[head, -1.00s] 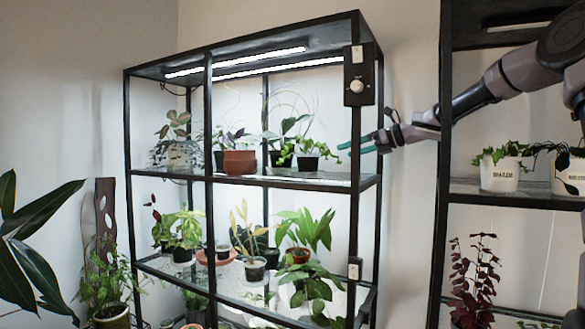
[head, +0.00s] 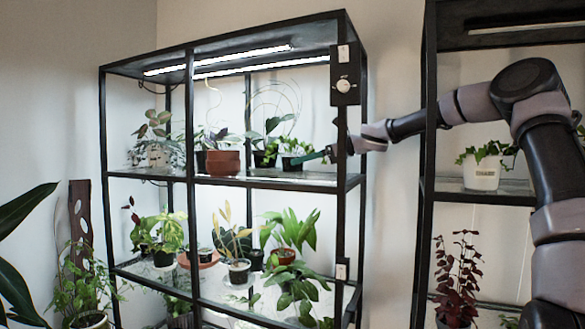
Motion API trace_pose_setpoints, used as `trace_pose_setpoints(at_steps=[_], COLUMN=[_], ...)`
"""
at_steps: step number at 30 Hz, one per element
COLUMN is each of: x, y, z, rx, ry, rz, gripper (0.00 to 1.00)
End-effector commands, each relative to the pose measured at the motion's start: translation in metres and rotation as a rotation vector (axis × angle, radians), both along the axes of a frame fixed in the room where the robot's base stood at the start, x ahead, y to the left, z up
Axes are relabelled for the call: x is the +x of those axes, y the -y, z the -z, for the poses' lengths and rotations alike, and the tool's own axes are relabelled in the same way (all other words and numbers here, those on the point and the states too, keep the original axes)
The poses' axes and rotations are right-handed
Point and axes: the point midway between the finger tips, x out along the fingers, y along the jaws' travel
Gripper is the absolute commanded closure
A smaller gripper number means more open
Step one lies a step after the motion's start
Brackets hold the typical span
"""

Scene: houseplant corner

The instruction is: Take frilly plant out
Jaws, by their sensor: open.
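The small bright green plant with curly, frilly leaves (head: 296,146) stands upright in a dark pot (head: 291,164) at the right end of the lit rack's upper shelf (head: 250,182). My gripper (head: 305,157) reaches in from the right, past the rack's front right post.
A leafy plant with a wire hoop (head: 270,130) stands close on the left, then a terracotta pot (head: 222,162). The post (head: 340,110) carries a switch box (head: 344,86). A second dark rack (head: 430,130) stands right, with a white pot (head: 482,176). A gap lies between the racks.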

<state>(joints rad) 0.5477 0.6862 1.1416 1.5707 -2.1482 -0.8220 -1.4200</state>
Motion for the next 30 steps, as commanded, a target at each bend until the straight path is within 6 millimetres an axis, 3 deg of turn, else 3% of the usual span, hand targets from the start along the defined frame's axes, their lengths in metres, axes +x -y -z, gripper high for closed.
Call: trace_pose_setpoints(at_steps=[3, 10, 16, 25, 30], x=[0.001, 0.001, 0.002, 0.002, 0.002], y=[-0.009, -0.01, -0.01, -0.01, -0.011], z=[0.003, 0.003, 0.003, 0.0, -0.013], rx=[0.0, 0.0, 0.0, 0.0, 0.0], ry=[0.0, 0.0, -0.001, 0.001, 0.004], rz=[0.0, 0.001, 0.001, 0.002, 0.001], gripper=[0.0, 0.0, 0.75, 0.75, 0.75])
